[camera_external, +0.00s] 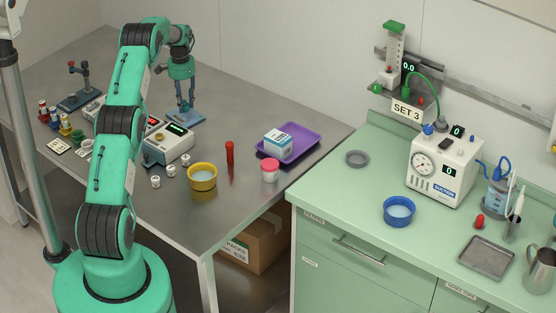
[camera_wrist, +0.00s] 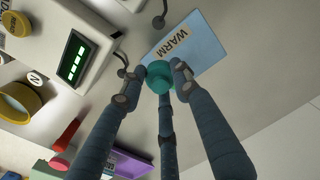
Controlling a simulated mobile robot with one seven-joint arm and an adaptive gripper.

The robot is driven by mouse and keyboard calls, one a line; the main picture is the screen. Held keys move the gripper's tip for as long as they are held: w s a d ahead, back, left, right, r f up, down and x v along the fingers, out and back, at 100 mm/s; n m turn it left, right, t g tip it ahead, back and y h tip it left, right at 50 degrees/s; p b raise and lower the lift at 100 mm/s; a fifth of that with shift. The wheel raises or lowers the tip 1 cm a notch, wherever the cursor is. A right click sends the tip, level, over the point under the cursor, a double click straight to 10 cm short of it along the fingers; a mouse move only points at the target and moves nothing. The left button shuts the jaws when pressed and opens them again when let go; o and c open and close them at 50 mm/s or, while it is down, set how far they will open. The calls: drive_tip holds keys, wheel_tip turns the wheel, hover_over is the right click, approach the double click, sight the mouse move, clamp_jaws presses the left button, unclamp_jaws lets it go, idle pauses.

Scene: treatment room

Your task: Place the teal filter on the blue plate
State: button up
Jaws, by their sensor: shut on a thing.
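My gripper (camera_external: 184,108) is at the far side of the steel table, pointing down over the blue plate (camera_external: 199,119). In the wrist view the fingertips (camera_wrist: 160,75) are shut on the teal filter (camera_wrist: 159,84), a small round teal piece. The blue plate (camera_wrist: 205,45), marked WARM, lies behind the filter in that view, with the filter over its lower left edge. I cannot tell whether the filter touches the plate.
A device with a green display (camera_external: 168,142) stands just in front of the plate; it also fills the upper left of the wrist view (camera_wrist: 75,57). A yellow bowl (camera_external: 202,178), red tube (camera_external: 230,153) and purple tray (camera_external: 301,146) stand nearer. Table right of the plate is clear.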

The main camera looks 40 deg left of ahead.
sight(186, 121)
drive_tip(key=shift+f, duration=0.55)
drive_tip(key=shift+f, duration=0.1)
drive_tip(key=shift+f, duration=1.75)
drive_tip(key=shift+f+b, duration=0.15)
drive_tip(key=shift+b, duration=0.15)
drive_tip(key=o, duration=0.9)
drive_tip(key=shift+o, duration=0.2)
wheel_tip(186, 121, up, 12)
drive_tip(key=shift+r+p, duration=0.15)
drive_tip(key=shift+p, duration=0.65)
